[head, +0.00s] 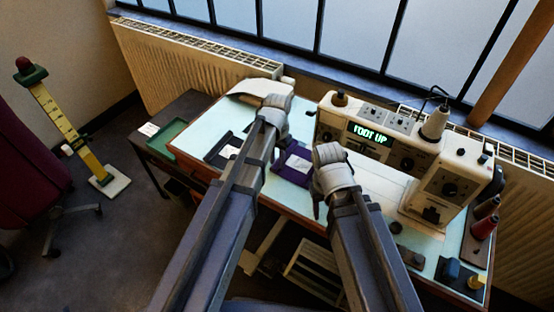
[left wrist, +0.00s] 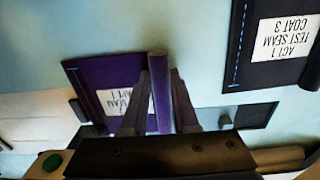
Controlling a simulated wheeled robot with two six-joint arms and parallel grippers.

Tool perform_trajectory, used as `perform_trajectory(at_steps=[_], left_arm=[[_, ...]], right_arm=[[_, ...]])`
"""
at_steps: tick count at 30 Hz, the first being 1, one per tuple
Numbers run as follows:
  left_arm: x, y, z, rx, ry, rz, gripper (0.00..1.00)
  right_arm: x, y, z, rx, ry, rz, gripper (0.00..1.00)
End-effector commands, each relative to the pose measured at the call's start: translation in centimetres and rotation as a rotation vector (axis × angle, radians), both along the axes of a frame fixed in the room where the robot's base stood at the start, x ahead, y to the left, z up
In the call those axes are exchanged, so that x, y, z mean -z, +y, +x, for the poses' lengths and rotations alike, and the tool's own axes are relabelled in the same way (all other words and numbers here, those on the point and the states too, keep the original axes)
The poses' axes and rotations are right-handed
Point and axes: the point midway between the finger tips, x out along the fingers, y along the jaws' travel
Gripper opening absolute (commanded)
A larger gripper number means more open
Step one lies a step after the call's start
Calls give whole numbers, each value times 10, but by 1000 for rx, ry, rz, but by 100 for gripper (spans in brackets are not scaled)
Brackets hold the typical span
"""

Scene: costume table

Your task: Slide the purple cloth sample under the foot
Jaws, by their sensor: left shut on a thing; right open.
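The purple cloth sample (head: 294,167) lies on the pale table top, left of the sewing machine. In the left wrist view the purple cloth (left wrist: 88,72) carries a white label, partly hidden by my fingers. My left gripper (left wrist: 160,92) is shut on a raised purple strip of it; in the head view the left gripper (head: 277,138) is largely hidden behind its wrist. My right gripper (head: 318,196) is open and empty, just right of the purple cloth. The machine's foot (head: 432,213) is at the right end of the machine, small and dark; its display reads "FOOT UP".
A dark labelled cloth (head: 222,150) lies left of the purple one; its label in the left wrist view (left wrist: 282,38) reads COAT 3. The cream sewing machine (head: 390,135) stands along the back. Thread spools (head: 484,228) and small items crowd the right end.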

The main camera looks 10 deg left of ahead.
Motion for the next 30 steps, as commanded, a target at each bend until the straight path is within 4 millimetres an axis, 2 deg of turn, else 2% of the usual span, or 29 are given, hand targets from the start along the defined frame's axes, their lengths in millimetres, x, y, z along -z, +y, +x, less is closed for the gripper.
perform_trajectory(at_steps=[9,10,18,30], left_arm=[[1,-1,0,0,0,0,0],[1,-1,0,0,0,0,31],[1,-1,0,0,0,0,62],[-3,-1,0,0,0,0,63]], right_arm=[[1,0,0,0,0,0,50],[1,0,0,0,0,0,50],[1,0,0,0,0,0,50],[-3,0,0,0,0,0,50]])
